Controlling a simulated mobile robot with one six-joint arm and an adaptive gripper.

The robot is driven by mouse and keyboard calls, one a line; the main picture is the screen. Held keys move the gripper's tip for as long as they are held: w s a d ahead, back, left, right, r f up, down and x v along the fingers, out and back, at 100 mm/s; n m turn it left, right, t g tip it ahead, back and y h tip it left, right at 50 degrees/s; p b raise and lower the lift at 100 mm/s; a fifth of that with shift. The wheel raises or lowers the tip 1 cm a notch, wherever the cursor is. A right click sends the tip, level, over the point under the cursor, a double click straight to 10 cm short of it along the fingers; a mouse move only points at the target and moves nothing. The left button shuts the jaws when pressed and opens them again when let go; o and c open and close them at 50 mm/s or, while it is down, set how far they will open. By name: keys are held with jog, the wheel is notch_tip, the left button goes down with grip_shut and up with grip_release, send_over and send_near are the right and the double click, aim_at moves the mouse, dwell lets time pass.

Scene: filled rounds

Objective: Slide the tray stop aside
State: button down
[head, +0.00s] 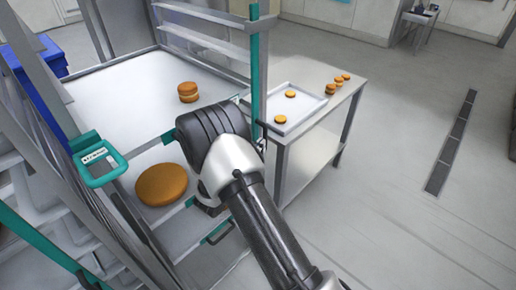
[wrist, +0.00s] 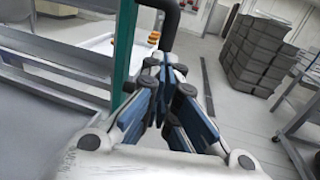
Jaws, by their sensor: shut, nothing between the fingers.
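A black bent bar (wrist: 171,22), which looks like the tray stop, stands beside the teal upright of the rack (wrist: 125,55) in the wrist view. In the head view a small dark piece (head: 262,136) shows at the same teal upright (head: 259,70), partly covered by my arm. My gripper (wrist: 164,75) is shut and empty, its blue-padded fingers together just below the bar in the wrist view. I cannot tell whether they touch it. In the head view my arm hides the fingers.
A steel table (head: 318,140) with a white tray (head: 302,97) and several small rounds stands right of the rack. Grey stacked crates (wrist: 258,50) stand farther off. Open floor lies to the right.

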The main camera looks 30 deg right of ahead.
jog(key=s+b+x, duration=0.1)
jog(key=x, duration=0.5)
jog(key=shift+d, duration=0.25)
jog(key=shift+a, duration=0.1)
